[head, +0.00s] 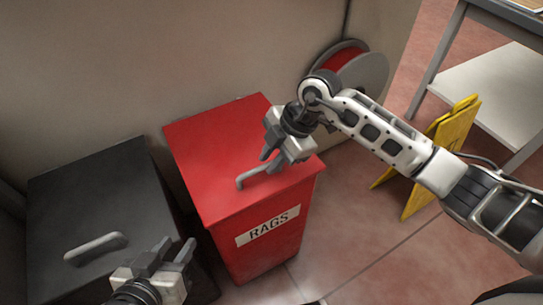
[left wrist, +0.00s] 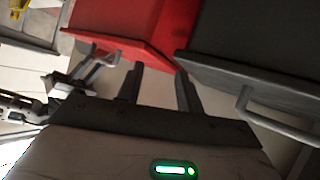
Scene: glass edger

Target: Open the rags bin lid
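The red rags bin (head: 262,245) stands against the wall with a "RAGS" label on its front. Its red lid (head: 212,140) looks closed, and a grey bar handle (head: 250,178) stands on it. My right gripper (head: 277,160) is over the lid at the right end of the handle; its fingers hide that end, and I cannot tell whether they grip it. My left gripper (head: 172,252) is open and empty, near the front right corner of the black bin. Its spread fingers (left wrist: 160,88) show in the left wrist view, with the red bin (left wrist: 140,25) beyond.
A black bin (head: 100,190) with a grey handle (head: 95,247) stands left of the red bin. A hose reel (head: 365,75) hangs on the wall behind. A yellow floor sign (head: 440,150) and a grey table (head: 490,95) stand at the right. Floor before the red bin is clear.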

